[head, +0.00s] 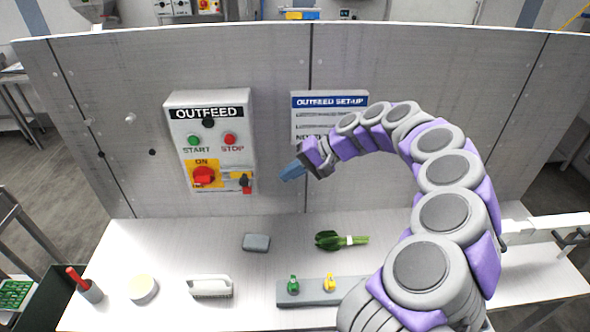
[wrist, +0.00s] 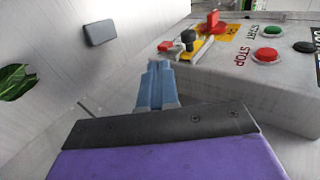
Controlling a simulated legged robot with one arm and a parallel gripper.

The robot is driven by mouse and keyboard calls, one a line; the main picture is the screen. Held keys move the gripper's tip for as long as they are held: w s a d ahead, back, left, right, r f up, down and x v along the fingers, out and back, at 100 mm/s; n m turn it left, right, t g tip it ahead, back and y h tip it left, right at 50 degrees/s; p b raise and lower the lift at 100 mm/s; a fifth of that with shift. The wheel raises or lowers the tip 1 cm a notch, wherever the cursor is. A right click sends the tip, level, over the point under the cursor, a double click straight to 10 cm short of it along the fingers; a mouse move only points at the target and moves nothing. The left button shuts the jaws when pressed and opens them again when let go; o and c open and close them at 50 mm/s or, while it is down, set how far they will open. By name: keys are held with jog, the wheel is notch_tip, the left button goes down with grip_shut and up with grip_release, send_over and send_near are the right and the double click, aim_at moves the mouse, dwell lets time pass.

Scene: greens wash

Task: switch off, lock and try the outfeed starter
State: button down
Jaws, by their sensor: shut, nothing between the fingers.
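The grey OUTFEED starter box (head: 212,140) is on the upright panel, with a green START button (head: 194,141) and a red STOP button (head: 229,139). Below is a red rotary switch (head: 204,176) on a yellow plate marked ON; its handle (wrist: 212,22) stands out in the wrist view. Beside it is a small black and red fitting, its black knob (wrist: 187,38) clear in the wrist view. My gripper (head: 287,174) is shut and empty, right of the box and apart from it; its blue fingers (wrist: 156,82) point towards the panel.
A grey holder (head: 310,294) on the bench carries a green piece (head: 293,285) and a yellow piece (head: 329,282), perhaps padlocks. A grey block (head: 257,242), leafy greens (head: 328,240), a white-handled brush (head: 210,287), a round tub (head: 142,289) and a red-handled item (head: 78,278) lie around.

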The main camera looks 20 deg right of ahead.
aim_at(245, 180)
jog(key=w+a+f+b, duration=0.1)
jog(key=w+a+f, duration=0.1)
jog(key=a, duration=0.5)
jog(key=shift+w+a+f, duration=0.15)
jog(key=shift+w+a, duration=0.05)
jog(key=shift+w, duration=0.35)
jog(key=shift+d, duration=0.15)
jog(key=a, duration=0.2)
jog(key=w+a+p, duration=0.1)
jog(key=a, duration=0.1)
jog(key=shift+w, duration=0.15)
